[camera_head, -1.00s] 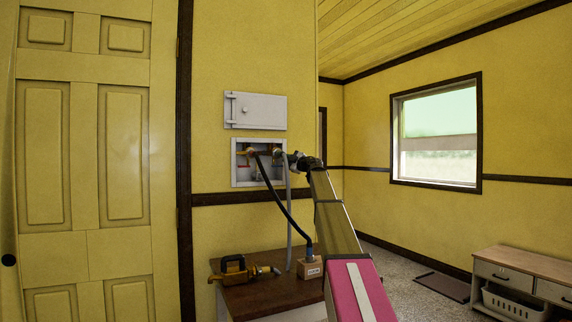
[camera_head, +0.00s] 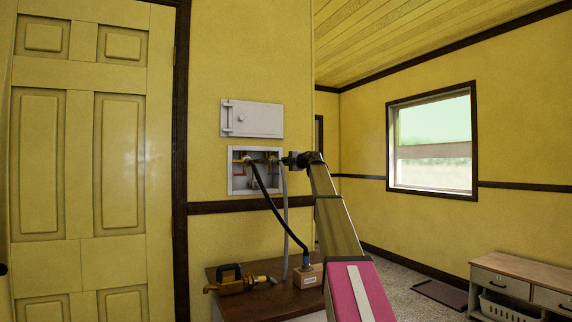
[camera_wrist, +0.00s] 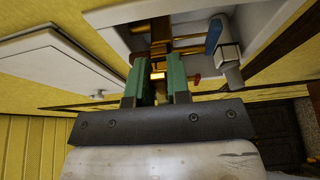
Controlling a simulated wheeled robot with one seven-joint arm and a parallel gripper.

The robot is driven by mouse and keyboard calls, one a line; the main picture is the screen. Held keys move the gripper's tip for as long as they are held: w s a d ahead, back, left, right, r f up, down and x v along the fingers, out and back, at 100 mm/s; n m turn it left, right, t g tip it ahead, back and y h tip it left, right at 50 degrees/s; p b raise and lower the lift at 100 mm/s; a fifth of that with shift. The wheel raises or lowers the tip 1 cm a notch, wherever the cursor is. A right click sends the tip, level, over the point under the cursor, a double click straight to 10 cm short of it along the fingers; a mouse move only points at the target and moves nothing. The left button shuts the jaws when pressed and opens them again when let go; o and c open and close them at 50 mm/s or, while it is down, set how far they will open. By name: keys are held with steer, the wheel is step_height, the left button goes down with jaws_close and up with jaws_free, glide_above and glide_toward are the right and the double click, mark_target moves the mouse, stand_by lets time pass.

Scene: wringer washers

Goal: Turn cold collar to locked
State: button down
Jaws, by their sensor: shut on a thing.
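In the head view, my gripper (camera_head: 280,161) reaches in from the right to the right side of the white recessed wall box (camera_head: 231,178). In the wrist view, its two green fingers (camera_wrist: 159,82) are shut on a brass collar (camera_wrist: 158,73), which looks to be the cold one on the right side of the box. Brass pipework (camera_wrist: 160,35) runs beyond it. A blue lever (camera_wrist: 214,34) and a small red part (camera_wrist: 195,79) show to its right. The fingers partly hide the collar, and I cannot read whether it is locked.
A white hinged cover (camera_head: 262,119) is above the box. A black hose (camera_head: 272,205) hangs from the box to a wooden block (camera_head: 308,277) on the brown tabletop (camera_head: 262,301). A grey hose (camera_head: 286,215) hangs beside it. A yellow-and-black tool (camera_head: 231,281) lies at left.

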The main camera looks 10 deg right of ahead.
stand_by(0.3)
steer(key=c, duration=1.1)
jaws_free()
steer(key=shift+s, duration=0.1)
steer(key=v, duration=1)
steer(key=shift+s+d, duration=0.25)
steer(key=shift+s, duration=0.1)
